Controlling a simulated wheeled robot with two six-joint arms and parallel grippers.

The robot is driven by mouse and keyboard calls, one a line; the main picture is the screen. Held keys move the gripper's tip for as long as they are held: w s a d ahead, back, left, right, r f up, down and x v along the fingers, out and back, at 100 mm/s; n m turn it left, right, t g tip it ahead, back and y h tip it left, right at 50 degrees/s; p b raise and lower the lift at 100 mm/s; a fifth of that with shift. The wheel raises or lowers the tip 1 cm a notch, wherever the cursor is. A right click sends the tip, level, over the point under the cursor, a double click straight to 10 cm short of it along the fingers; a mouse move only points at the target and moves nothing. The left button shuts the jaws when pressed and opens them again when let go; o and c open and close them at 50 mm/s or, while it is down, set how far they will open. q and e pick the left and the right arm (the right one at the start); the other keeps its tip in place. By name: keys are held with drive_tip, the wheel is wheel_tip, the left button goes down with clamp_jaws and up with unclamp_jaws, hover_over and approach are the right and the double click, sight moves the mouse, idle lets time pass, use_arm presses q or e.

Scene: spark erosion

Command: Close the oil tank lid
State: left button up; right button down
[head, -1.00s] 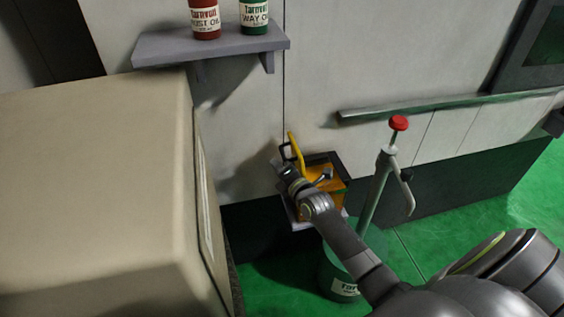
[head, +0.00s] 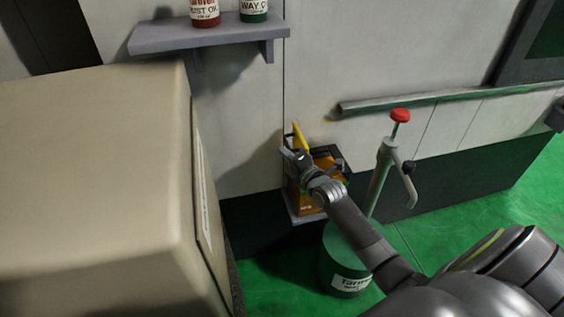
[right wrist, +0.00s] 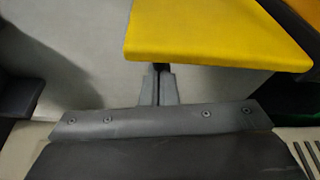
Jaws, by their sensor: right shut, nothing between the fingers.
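The oil tank (head: 307,207) is an orange and black box low against the wall. Its yellow lid (head: 301,139) stands raised and tilted at the tank's back left in the head view. My right gripper (head: 291,153) is at the lid's left side, shut and empty. In the right wrist view, the lid (right wrist: 215,32) is a broad yellow plate at the top. The shut fingertips (right wrist: 160,72) reach its near edge; I cannot tell whether they touch. My right wrist and forearm hide part of the tank. My left gripper is not in view.
A green drum (head: 346,262) with a hand pump (head: 380,175) and red knob stands right of the tank, close to my right forearm. A large beige cabinet (head: 100,160) fills the left. A shelf (head: 205,37) with two bottles is above. A rail (head: 440,99) runs along the wall.

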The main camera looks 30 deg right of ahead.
drive_tip(key=s+d+f+m+t+h+b, duration=0.2)
drive_tip(key=d+m, duration=0.6)
drive_tip(key=m, duration=0.2)
drive_tip(key=s+d+f+m+t+h+b, duration=0.2)
drive_tip(key=d+f+m+h+b, duration=0.1)
drive_tip(key=d+m, duration=0.5)
drive_tip(key=shift+m, duration=1.7)
drive_tip(key=shift+s, duration=0.15)
wheel_tip(320, 180, up, 5)
drive_tip(key=p, duration=0.4)
drive_tip(key=f+b+v, duration=0.1)
drive_tip(key=v, duration=0.9)
drive_tip(key=shift+a+b, duration=0.3)
